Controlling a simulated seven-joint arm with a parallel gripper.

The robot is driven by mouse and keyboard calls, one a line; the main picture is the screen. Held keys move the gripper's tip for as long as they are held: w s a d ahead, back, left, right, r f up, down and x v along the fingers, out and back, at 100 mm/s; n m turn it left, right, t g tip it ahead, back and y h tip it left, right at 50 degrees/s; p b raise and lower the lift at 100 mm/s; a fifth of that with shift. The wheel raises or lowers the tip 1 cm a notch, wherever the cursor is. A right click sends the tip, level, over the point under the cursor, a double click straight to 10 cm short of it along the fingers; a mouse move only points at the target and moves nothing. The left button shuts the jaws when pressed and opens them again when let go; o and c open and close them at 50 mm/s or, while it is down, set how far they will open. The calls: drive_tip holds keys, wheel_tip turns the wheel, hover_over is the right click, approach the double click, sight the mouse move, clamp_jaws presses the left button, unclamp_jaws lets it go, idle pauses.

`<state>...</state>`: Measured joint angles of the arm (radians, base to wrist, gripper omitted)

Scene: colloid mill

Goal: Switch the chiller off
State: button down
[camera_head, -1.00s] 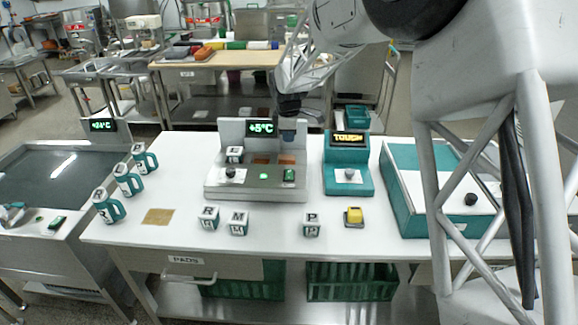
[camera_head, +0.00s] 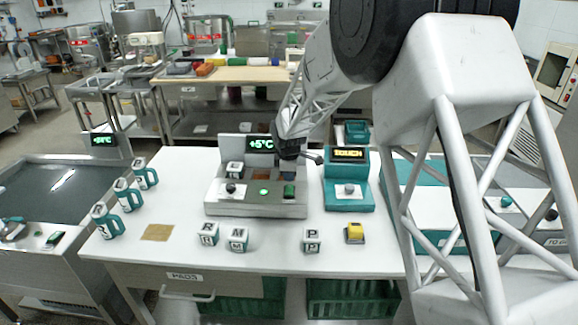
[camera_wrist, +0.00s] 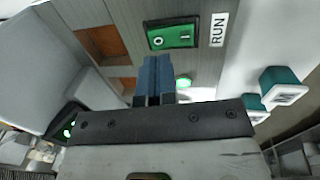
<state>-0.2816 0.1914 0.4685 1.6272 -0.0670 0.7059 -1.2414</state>
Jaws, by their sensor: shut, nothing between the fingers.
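The chiller (camera_head: 215,205) is a grey console with a lit +5°C display (camera_head: 260,144), in the middle of the bench in the head view. Its front panel has a black knob (camera_head: 231,189), a lit green lamp (camera_head: 263,191) and a green rocker switch (camera_head: 289,191). In the wrist view the rocker (camera_wrist: 173,33), marked O and I, sits beside a RUN label (camera_wrist: 218,29). The lamp (camera_wrist: 183,81) glows there too. My gripper (camera_wrist: 158,60) is shut and empty. Its fingertips appear just short of the rocker; contact cannot be told. In the head view my gripper (camera_head: 288,165) is above the chiller's right side.
A teal device (camera_head: 348,195) with a lit amber display stands close right of the chiller. A lettered block (camera_head: 235,170) sits in the chiller. Lettered blocks (camera_head: 208,234) and a yellow-topped block (camera_head: 354,232) stand in front. Several handled mugs (camera_head: 107,221) line the left edge.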

sight(289, 190)
drive_tip(key=shift+w+f, duration=0.2)
drive_tip(key=shift+f, duration=0.7)
drive_tip(key=shift+w+f, duration=0.15)
drive_tip(key=shift+f, duration=0.75)
drive_tip(key=shift+f+g, duration=0.25)
drive_tip(key=shift+g, duration=0.05)
drive_tip(key=shift+s, duration=0.15)
drive_tip(key=shift+s+r, duration=0.2)
drive_tip(key=shift+s, duration=0.35)
drive_tip(key=shift+r, duration=0.15)
